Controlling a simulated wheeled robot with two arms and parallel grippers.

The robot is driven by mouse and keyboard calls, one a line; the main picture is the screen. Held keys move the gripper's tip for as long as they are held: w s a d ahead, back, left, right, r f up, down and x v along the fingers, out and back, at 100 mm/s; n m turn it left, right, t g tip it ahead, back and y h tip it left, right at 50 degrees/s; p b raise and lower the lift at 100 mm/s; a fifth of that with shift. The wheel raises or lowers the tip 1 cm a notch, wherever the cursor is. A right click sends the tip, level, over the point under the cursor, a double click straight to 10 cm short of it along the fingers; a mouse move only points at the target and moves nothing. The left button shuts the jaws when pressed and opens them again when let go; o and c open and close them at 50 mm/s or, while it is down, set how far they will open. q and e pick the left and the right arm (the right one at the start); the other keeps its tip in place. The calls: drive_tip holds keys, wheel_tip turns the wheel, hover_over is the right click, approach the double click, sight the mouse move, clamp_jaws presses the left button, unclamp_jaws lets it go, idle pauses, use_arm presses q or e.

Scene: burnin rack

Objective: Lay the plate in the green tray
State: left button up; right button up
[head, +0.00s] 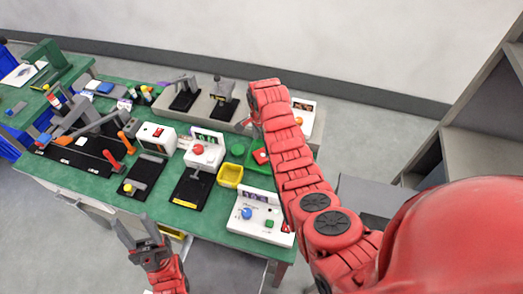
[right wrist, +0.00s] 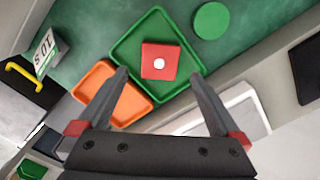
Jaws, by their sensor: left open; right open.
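The plate is a red square with a white dot (right wrist: 160,62). It lies inside the green tray (right wrist: 127,43) in the right wrist view, with green showing around it. In the head view a part of the plate (head: 261,156) and of the green tray (head: 262,170) shows left of my right arm, which hides the rest. My right gripper (right wrist: 158,75) is open, its fingers spread to either side of the plate and apart from it. My left gripper (head: 137,223) is open and empty, in front of the bench's near edge.
An orange tray (right wrist: 128,103) adjoins the green tray. A green disc (right wrist: 211,20) lies beyond it. A yellow bin (head: 230,175), a white device with a blue button (head: 258,216) and other fixtures crowd the green bench. A grey shelf (head: 480,155) stands at right.

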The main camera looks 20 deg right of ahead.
sight(261, 155)
wheel_tip(261, 155, up, 6)
drive_tip(key=shift+f+p, duration=0.1)
drive_tip(key=shift+p, duration=0.4)
